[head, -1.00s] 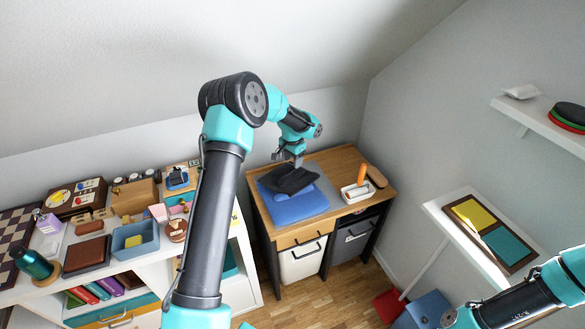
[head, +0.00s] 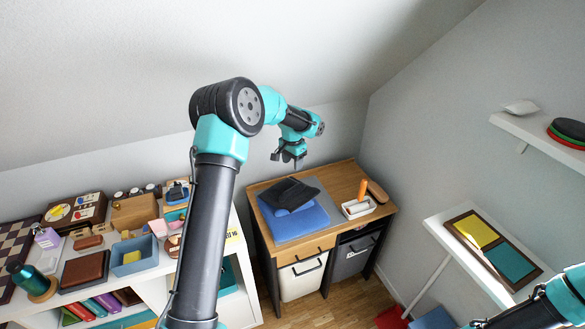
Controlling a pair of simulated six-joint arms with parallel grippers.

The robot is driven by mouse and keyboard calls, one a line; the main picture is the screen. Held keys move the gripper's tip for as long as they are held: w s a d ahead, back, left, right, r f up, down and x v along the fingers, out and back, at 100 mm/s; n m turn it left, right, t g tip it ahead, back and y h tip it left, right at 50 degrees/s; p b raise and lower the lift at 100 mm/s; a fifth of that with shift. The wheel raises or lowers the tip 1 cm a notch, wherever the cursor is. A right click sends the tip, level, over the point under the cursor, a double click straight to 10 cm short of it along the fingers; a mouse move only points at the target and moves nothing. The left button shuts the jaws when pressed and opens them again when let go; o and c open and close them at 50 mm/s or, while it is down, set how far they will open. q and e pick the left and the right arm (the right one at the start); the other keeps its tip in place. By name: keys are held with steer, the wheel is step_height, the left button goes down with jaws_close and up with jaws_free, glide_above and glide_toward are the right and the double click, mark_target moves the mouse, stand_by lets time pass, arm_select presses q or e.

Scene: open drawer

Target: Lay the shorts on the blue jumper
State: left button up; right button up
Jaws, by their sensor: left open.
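The black shorts (head: 290,192) lie in a loose heap on the blue jumper (head: 302,222). The jumper is folded and lies on a grey mat on the small wooden desk; its front part shows below the shorts. My left gripper (head: 290,160) is open and empty in the air above and behind the shorts, apart from them. Part of my right arm shows at the lower right; its gripper is not in the picture.
A grey mat (head: 323,202) lies under the clothes on the wooden desk (head: 343,180). A white tray (head: 358,208) with an orange-handled thing and a brown brush (head: 377,191) stand to the right. A crowded white shelf is at the left.

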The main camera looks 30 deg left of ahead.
arm_select(q)
steer(key=h, duration=0.2)
glide_above(300, 206)
step_height(300, 206, down, 9)
steer(key=shift+f, duration=0.1)
steer(key=shift+n+h, duration=0.6)
steer(key=shift+n, duration=0.2)
steer(key=s+d+f, duration=0.2)
steer(key=s, duration=0.1)
steer(key=s+d+f, duration=0.2)
steer(key=s+f, duration=0.1)
steer(key=s+d+f, duration=0.2)
steer(key=s+f, duration=0.1)
steer(key=shift+d+f, duration=0.15)
steer(key=shift+d, duration=0.1)
steer(key=s+d+f+n, duration=0.1)
steer(key=s+d+f, duration=0.1)
steer(key=s, duration=0.8)
steer(key=s+d+f+n, duration=0.2)
steer(key=s+d+f, duration=0.1)
steer(key=s, duration=0.7)
steer(key=shift+s+d+t+h, duration=0.3)
steer(key=shift+d, duration=0.15)
